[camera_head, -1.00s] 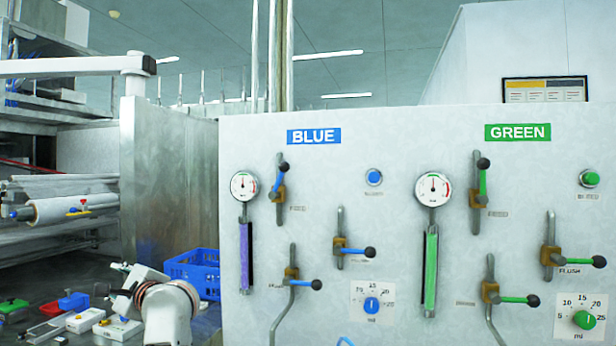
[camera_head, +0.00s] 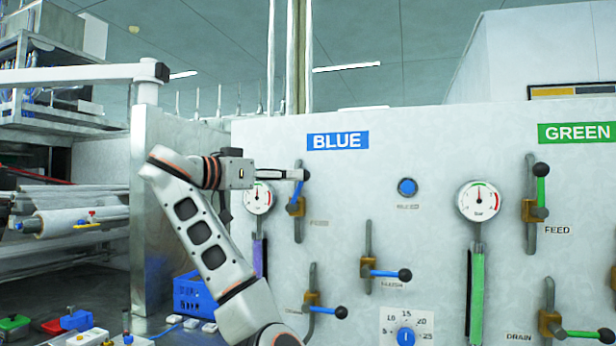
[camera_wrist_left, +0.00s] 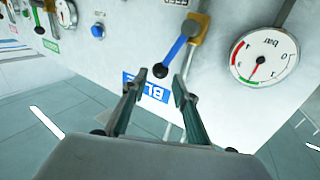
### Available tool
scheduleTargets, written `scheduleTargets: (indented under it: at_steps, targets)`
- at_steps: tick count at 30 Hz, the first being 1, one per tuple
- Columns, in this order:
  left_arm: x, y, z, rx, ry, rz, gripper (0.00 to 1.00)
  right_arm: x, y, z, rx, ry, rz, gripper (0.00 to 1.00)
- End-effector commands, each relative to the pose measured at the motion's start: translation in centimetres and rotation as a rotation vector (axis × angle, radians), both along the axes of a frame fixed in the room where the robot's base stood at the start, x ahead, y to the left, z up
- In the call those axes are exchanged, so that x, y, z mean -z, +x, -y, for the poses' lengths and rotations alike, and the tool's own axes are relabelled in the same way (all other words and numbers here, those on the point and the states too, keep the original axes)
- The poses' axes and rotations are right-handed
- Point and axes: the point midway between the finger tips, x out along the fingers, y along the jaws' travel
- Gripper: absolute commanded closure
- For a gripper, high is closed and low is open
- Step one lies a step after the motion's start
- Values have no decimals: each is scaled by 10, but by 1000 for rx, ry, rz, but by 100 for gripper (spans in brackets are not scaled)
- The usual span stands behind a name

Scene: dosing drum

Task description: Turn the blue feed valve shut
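The blue feed valve (camera_head: 297,207) is on the panel under the BLUE sign, with a brass body on a vertical pipe. Its blue lever points up, roughly along the pipe, and ends in a black knob. In the left wrist view, which is turned over, the lever (camera_wrist_left: 176,47) and its black knob (camera_wrist_left: 160,70) show clearly. My left gripper (camera_head: 298,174) is level with the knob, coming from the left. In the left wrist view its fingers (camera_wrist_left: 160,77) are apart, with the knob between or just beyond the tips; contact cannot be told. My right gripper is out of view.
A round gauge (camera_head: 258,198) is left of the valve, partly behind my left arm. Two more blue levers, the flush lever (camera_head: 388,273) and a lower one (camera_head: 325,310), stick out below. The blue button (camera_head: 407,187) is to the right. Green valves stand further right.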

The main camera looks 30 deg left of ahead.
Motion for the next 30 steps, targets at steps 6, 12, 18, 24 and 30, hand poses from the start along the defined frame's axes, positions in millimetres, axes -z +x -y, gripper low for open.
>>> scheduleTargets:
  at_steps: [6,12,18,24,30]
  targets:
    - [-1,33,10,2,1,-2,71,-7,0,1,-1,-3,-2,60]
    - [0,54,14,-1,3,-2,71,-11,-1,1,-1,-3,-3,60]
    - [1,60,15,-3,1,-2,71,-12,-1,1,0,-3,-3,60]
    - [1,60,15,-3,2,-1,79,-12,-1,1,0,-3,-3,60]
    - [1,60,15,-3,2,-1,100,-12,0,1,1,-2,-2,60]
